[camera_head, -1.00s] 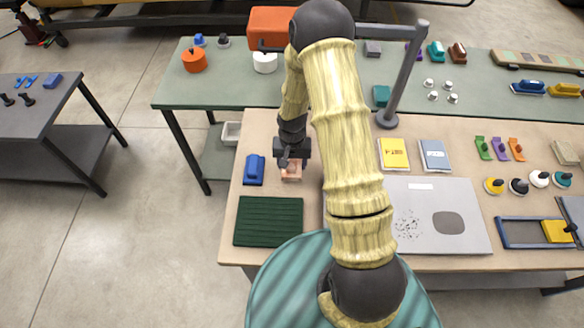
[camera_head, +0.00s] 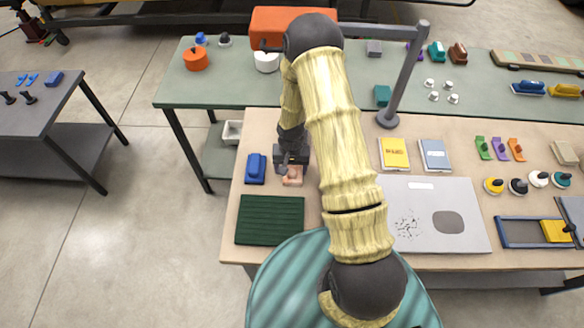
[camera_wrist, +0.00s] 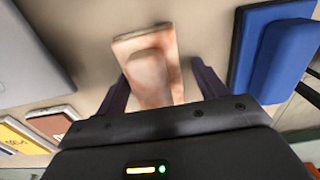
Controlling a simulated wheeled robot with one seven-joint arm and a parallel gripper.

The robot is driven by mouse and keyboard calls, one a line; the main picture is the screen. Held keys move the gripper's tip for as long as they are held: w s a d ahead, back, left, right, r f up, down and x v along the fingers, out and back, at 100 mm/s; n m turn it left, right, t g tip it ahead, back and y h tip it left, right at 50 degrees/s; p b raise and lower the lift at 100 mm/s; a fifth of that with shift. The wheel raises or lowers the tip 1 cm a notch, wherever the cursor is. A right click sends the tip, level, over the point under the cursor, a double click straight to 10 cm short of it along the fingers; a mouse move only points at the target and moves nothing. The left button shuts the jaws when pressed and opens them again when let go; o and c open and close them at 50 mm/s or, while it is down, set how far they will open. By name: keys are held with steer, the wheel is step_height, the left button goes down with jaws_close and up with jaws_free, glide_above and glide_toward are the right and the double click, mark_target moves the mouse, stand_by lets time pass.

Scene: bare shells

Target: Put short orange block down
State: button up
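The short orange block (camera_head: 293,179), pale orange-pink with a raised narrower top, rests on the wooden table just right of a blue block. It also shows in the wrist view (camera_wrist: 148,62), blurred, with its near end hidden by my gripper's body. My gripper (camera_head: 291,166) is low over the block. In the wrist view its two dark fingers (camera_wrist: 160,78) stand apart, one on each side of the block, with a gap visible on the right side. In the head view the fingertips are hard to make out.
The blue block (camera_head: 255,168) is close on the left, and in the wrist view (camera_wrist: 275,52) at the right. A dark green ribbed mat (camera_head: 270,220) lies in front. A grey panel (camera_head: 455,205) and yellow (camera_head: 394,153) and blue (camera_head: 434,154) booklets lie right.

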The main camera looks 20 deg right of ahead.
steer(key=shift+s+d+f, duration=0.25)
steer(key=shift+s+d, duration=0.1)
steer(key=shift+d, duration=0.15)
steer(key=shift+w+d+r, duration=0.15)
steer(key=shift+r, duration=0.5)
step_height(320, 180, up, 12)
steer(key=b, duration=0.2)
steer(key=shift+a+f, duration=0.25)
steer(key=shift+a, duration=0.05)
steer(key=shift+w+r, duration=0.1)
steer(key=s+r+n+t, duration=0.2)
steer(key=s+r+n, duration=0.1)
steer(key=s+r, duration=1)
steer(key=shift+s+r+n+t, duration=0.15)
steer(key=shift+s+n+t, duration=0.15)
steer(key=shift+s, duration=0.3)
steer(key=shift+o, duration=0.5)
steer(key=shift+w, duration=0.1)
